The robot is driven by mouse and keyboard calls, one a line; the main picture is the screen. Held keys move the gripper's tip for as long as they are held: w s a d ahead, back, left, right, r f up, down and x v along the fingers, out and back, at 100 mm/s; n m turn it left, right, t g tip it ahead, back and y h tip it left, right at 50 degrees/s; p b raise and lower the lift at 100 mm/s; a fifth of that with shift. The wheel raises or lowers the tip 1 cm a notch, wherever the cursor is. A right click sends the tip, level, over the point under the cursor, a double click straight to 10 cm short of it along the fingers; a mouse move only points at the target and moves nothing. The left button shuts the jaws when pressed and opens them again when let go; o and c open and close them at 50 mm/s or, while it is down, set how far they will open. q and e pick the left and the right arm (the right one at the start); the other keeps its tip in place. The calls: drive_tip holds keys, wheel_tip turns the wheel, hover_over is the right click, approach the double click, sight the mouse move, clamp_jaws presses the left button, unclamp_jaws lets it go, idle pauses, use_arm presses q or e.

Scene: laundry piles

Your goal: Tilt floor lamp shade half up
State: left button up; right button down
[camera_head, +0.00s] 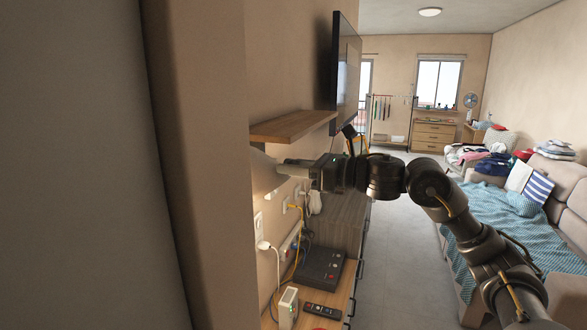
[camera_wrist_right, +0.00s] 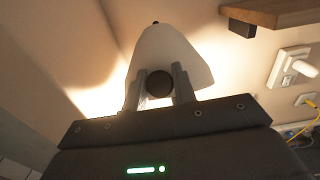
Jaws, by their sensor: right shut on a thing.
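The floor lamp's white shade (camera_wrist_right: 172,48) fills the upper middle of the right wrist view, a tapered cone with a small dark tip and a warm glow around it. A dark round knob (camera_wrist_right: 158,83) sits in front of it, between my fingers. My right gripper (camera_wrist_right: 158,76) is shut on the lamp shade at this knob. The lamp's pole and base are not visible. My left gripper is out of view.
A wooden wall shelf (camera_head: 292,126) is just above my right gripper, with a TV (camera_head: 346,65) beyond. Below are a cabinet (camera_head: 340,220), a black router (camera_head: 320,268), a remote (camera_head: 322,311) and cables. Clear floor (camera_head: 385,240) runs beside the sofa (camera_head: 560,170).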

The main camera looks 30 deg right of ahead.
drive_tip(key=shift+r, duration=0.2)
drive_tip(key=c, duration=1.4)
unclamp_jaws()
drive_tip(key=shift+c, duration=0.2)
drive_tip(key=shift+o, duration=1.4)
drive_tip(key=shift+f, duration=0.15)
drive_tip(key=shift+s+d+f+b, duration=0.2)
drive_tip(key=shift+s+d+b, duration=0.15)
drive_tip(key=shift+b, duration=0.1)
drive_tip(key=b+v, duration=0.6)
drive_tip(key=v, duration=0.3)
drive_tip(key=shift+s+d+r+b, duration=0.2)
drive_tip(key=shift+s+d+b, duration=0.05)
drive_tip(key=shift+s+b, duration=0.05)
